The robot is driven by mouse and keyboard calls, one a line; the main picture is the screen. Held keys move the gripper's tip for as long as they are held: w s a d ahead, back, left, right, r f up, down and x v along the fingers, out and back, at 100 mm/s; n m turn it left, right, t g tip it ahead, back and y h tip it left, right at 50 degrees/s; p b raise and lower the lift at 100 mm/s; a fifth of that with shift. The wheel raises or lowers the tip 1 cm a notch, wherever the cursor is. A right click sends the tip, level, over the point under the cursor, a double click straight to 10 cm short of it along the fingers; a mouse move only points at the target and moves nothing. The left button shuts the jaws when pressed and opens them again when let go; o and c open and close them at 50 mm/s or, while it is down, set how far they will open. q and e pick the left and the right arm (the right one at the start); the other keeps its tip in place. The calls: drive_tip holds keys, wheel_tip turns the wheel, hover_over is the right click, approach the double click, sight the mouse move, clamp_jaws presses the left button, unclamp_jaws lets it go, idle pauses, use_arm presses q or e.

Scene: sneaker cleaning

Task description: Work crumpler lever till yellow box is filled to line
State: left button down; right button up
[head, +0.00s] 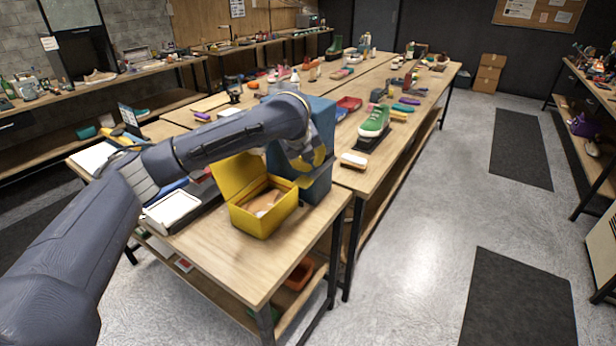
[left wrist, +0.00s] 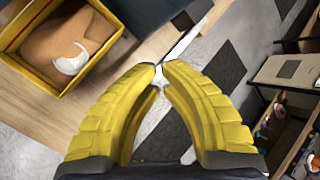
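The blue crumpler (head: 322,128) stands on the near end of the wooden table. The yellow box (head: 264,224) sits in front of it with its lid up and crumpled brown paper inside. In the left wrist view, the box (left wrist: 48,88) is at upper left and holds brown paper with a white piece; I cannot make out a fill line. My left gripper (head: 318,156) is at the crumpler's front, above and right of the box. In its wrist view, the yellow fingertips (left wrist: 159,71) come together on a thin pale rod, apparently the lever (left wrist: 184,43). My right gripper is out of view.
A white tray (head: 172,208) lies left of the box. A green sneaker (head: 374,121) and a brush (head: 354,160) are on the table behind the crumpler. The tabletop in front of the box is bare, and the table's right edge is close by.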

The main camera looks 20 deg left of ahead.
sight(309, 183)
use_arm(q)
drive_tip(key=shift+f, duration=0.25)
idle(0.4)
drive_tip(key=shift+f, duration=0.2)
drive_tip(key=shift+s+f, duration=0.2)
drive_tip(key=shift+f, duration=3.05)
idle(3.9)
